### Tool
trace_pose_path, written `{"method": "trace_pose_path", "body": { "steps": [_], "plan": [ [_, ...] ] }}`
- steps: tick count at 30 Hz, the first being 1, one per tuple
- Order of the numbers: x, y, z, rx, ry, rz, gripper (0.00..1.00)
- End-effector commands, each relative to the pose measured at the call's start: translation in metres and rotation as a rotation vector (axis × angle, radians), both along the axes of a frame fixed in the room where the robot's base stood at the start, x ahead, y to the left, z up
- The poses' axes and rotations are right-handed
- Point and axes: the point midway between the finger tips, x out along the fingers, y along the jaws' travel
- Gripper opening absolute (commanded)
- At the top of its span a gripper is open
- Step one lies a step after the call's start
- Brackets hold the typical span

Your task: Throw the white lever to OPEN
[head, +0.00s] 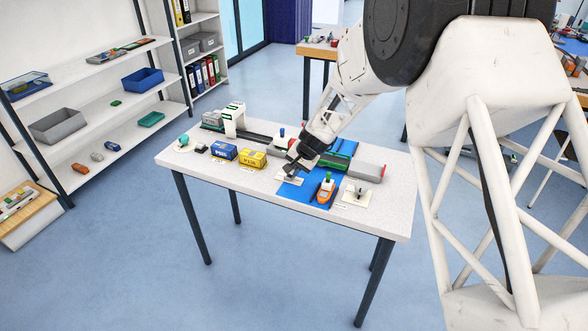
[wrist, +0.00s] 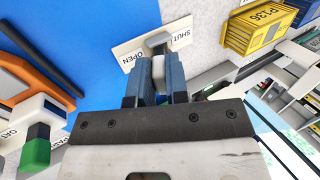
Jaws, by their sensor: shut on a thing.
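The white lever (wrist: 158,69) is between the blue-grey fingers of my gripper (wrist: 159,80), which are shut on its white top. Its dark lower part (wrist: 157,41) shows beyond the fingertips, over a cream plate (wrist: 128,54) lettered SHUT and OPEN. In the wrist picture SHUT is at the plate's upper right and OPEN at its lower left. The lever's exact lean cannot be told. In the head view my gripper (head: 291,168) is low over the plate (head: 289,179), hiding the lever.
An orange boat (head: 326,191) sits on the blue area, right of my gripper. Another lever plate (head: 355,194) lies beyond it. A yellow container (head: 253,159) and a blue container (head: 223,151) stand to the left. A white gantry (head: 229,121) stands further left.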

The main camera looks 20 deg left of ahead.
Motion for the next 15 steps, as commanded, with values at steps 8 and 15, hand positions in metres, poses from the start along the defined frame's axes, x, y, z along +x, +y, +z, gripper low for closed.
{"method": "trace_pose_path", "body": {
  "steps": [8,15],
  "plan": [
    [-0.0001,-0.0009,-0.001,-0.001,0.001,0.0,0.0],
    [-0.0001,-0.0006,-0.0008,-0.001,0.001,0.0,0.4]
  ]
}}
